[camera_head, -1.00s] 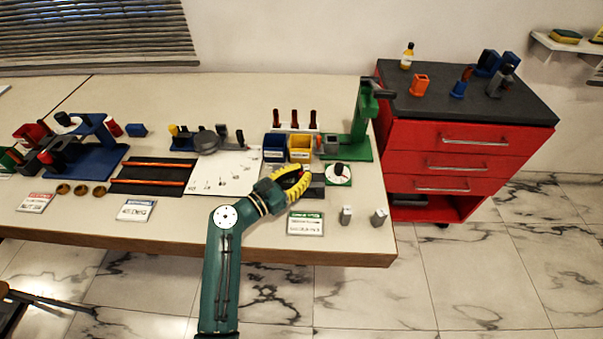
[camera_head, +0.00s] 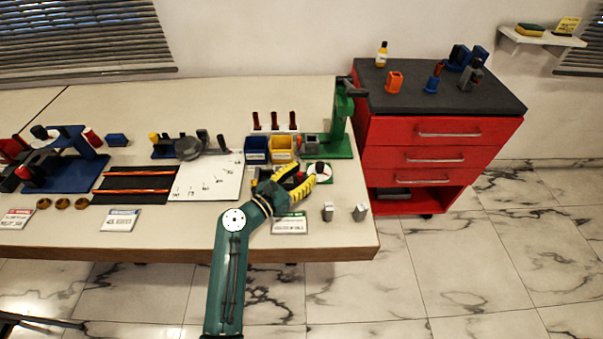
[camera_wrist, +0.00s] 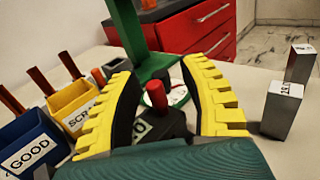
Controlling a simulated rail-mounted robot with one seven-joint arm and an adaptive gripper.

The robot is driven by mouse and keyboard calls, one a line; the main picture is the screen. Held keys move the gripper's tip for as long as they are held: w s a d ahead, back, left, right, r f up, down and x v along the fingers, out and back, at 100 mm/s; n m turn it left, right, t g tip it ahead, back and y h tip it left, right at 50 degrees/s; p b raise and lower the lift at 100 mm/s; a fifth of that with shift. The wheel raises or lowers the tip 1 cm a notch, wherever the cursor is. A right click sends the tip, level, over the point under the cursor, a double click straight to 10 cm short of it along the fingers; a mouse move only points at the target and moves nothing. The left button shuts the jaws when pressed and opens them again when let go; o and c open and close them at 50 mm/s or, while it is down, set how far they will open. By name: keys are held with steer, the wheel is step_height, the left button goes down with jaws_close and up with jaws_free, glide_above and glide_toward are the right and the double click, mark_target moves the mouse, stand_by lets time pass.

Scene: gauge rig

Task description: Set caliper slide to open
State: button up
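My gripper (camera_head: 304,179) is over the right front of the workbench. In the wrist view its two yellow fingers (camera_wrist: 160,68) are spread apart, with nothing clamped between them. A white dial (camera_wrist: 176,95) with a red mark lies just beyond; in the head view the dial (camera_head: 322,174) sits right beside the fingers. I cannot tell for certain which part is the caliper slide; the fingers hide much of this spot.
A blue bin (camera_wrist: 32,140) marked GOOD and a yellow bin (camera_wrist: 72,101) stand left of the fingers. A green stand (camera_head: 340,125) rises behind. Grey metal blocks (camera_wrist: 282,108) stand to the right. A red drawer cabinet (camera_head: 437,135) is beyond the bench's right end.

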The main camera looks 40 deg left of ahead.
steer(key=shift+s+a, duration=0.1)
steer(key=shift+s, duration=0.35)
steer(key=s, duration=1.1)
steer(key=shift+s, duration=0.15)
